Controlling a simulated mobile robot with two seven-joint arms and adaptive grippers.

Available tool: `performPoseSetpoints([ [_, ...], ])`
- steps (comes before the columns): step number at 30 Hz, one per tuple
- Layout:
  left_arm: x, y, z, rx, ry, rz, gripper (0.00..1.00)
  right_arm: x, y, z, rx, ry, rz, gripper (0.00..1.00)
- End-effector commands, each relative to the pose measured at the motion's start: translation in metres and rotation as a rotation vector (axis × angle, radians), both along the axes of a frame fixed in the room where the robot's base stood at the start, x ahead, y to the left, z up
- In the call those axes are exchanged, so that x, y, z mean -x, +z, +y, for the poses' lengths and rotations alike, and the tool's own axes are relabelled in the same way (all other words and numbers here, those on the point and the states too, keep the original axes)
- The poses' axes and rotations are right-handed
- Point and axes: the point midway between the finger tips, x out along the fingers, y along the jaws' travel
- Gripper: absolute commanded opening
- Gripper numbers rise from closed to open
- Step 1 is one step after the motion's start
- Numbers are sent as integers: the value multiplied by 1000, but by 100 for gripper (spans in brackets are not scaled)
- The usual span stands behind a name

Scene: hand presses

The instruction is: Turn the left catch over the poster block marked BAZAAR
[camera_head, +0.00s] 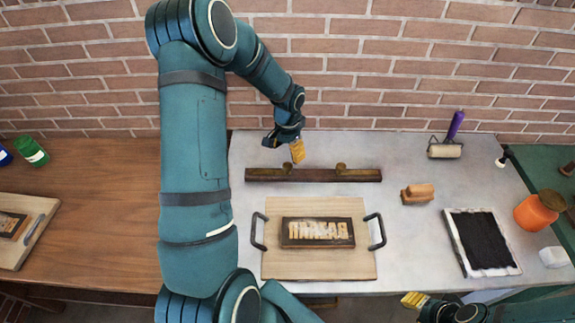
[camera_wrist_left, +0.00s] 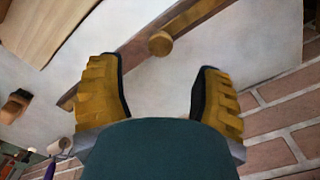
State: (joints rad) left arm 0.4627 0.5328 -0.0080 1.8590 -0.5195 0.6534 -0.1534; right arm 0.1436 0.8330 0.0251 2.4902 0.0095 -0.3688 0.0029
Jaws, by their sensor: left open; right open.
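A dark wooden bar (camera_head: 314,175) lies behind the pressing board and carries two brass catches, the left catch (camera_head: 287,168) and the right catch (camera_head: 340,168). The poster block (camera_head: 318,232) has raised pale letters, too small to read surely, and lies on a light board (camera_head: 318,264). My left gripper (camera_head: 297,152) is open and empty, just behind and above the bar near the left catch. In the left wrist view one round brass catch (camera_wrist_left: 160,43) shows ahead, between the spread yellow fingers (camera_wrist_left: 159,88), not touched. My right gripper (camera_head: 414,300) is open at the lower right.
Two black handles flank the board (camera_head: 375,231). A brown block (camera_head: 418,193), a roller with purple handle (camera_head: 446,148), a black ink pad (camera_head: 481,242) and an orange jar (camera_head: 537,212) stand to the right. A brick wall (camera_head: 400,70) closes the back. Another board (camera_head: 20,225) lies left.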

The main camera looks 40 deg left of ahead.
Motion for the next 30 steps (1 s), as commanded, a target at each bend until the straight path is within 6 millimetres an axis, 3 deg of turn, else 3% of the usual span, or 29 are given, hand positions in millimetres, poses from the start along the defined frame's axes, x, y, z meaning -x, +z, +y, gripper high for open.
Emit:
performPoseSetpoints([
  [6, 1, -43, 0, 1, 0, 4, 66, 0, -3, 0, 1, 0, 0, 34],
  [12, 0, -66, 0, 1, -1, 2, 66, 0, -4, 0, 1, 0, 0, 34],
  [25, 0, -73, 0, -1, 0, 0, 68, 0, -4, 0, 1, 0, 0, 34],
  [30, 0, -73, 0, 0, 0, 0, 8, 0, -4, 0, 1, 0, 0, 34],
])
